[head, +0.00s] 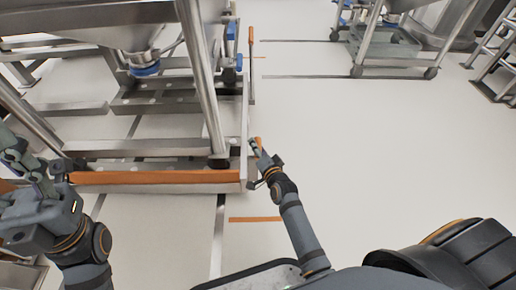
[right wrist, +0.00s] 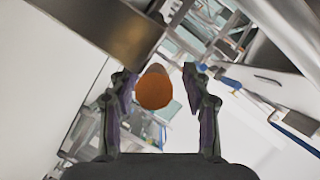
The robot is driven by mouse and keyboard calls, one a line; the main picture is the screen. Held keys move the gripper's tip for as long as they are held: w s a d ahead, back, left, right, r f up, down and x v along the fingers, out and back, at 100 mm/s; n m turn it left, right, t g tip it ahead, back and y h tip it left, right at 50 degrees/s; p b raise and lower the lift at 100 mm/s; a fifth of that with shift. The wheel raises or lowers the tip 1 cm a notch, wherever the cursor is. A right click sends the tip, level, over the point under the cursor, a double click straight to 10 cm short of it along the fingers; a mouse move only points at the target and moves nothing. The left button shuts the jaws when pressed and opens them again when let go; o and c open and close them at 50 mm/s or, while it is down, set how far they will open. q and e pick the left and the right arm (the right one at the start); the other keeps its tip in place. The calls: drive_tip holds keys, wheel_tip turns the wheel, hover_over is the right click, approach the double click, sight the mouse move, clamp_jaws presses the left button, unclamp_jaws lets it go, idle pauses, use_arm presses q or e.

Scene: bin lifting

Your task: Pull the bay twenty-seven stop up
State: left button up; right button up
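An orange handle end (head: 258,142) stands at the near right corner of the bin bay in the head view. In the right wrist view it shows as a rounded orange end (right wrist: 153,90) between the fingers. My right gripper (head: 262,157) is at this handle. Its two fingers (right wrist: 160,100) are spread, with a gap to the handle on both sides. A second orange handle (head: 251,35) is farther back along the same side. No bay number can be read. My left gripper (head: 45,172) is at the left, near the frame; its finger opening is unclear.
A steel bin frame (head: 205,85) stands in the bay, with an orange bar (head: 155,177) across its near edge. Another wheeled frame (head: 385,50) is at the back right, with steps (head: 495,60) beyond. The pale floor between is clear.

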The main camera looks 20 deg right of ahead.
drive_tip(key=v, duration=0.7)
drive_tip(key=shift+s, duration=0.25)
idle(0.5)
